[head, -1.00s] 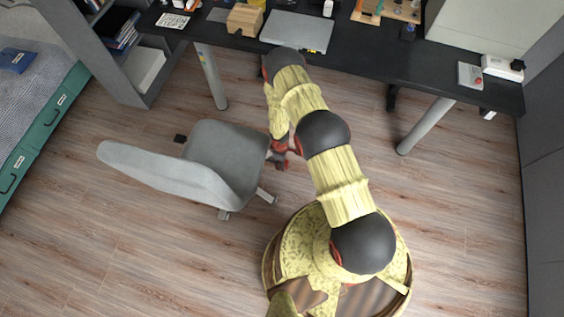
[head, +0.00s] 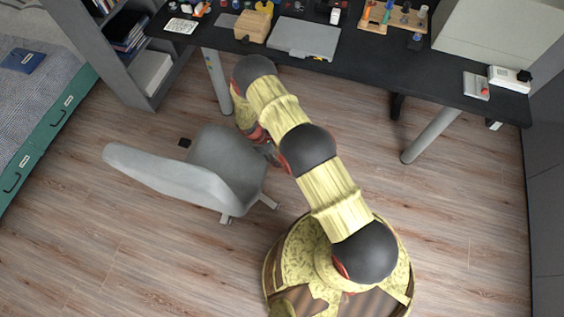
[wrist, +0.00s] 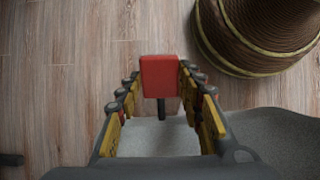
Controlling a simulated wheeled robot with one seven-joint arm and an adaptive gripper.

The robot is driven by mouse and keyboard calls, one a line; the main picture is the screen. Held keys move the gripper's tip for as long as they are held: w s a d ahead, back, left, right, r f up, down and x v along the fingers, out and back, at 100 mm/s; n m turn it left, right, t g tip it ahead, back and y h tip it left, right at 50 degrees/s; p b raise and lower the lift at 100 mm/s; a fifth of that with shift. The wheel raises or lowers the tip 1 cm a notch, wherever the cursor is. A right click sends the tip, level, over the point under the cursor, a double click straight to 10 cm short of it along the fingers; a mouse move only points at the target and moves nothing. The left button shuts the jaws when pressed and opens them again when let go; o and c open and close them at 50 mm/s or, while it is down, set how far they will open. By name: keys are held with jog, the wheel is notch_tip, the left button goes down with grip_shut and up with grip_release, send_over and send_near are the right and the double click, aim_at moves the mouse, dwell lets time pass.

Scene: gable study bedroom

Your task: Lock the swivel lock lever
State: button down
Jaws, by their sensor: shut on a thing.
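The swivel lock lever (wrist: 160,77) shows in the wrist view as a red paddle on a short dark stem. It lies between the fingertips of my gripper (wrist: 160,82), whose yellow-and-dark fingers are shut on it from both sides. The lever appears to stick out by the edge of the grey chair seat (wrist: 275,130), which fills the lower right of the wrist view. In the head view the grey swivel chair (head: 222,165) stands left of my arm. The lever cannot be made out there, and my gripper is mostly hidden beside the seat.
A shelf unit (head: 135,65) and a bed (head: 30,85) stand at the left, and a grey cabinet (head: 555,190) at the right. The wooden floor below the chair is clear.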

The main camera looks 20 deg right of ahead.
jog(key=shift+w+a+r, duration=0.1)
jog(key=shift+w+r, duration=0.05)
jog(key=shift+r, duration=0.05)
dwell(0.3)
jog(key=c, duration=1.2)
grip_release()
jog(key=shift+o, duration=0.2)
jog(key=v, duration=1.2)
jog(key=shift+a+f, duration=0.1)
jog(key=shift+a, duration=0.05)
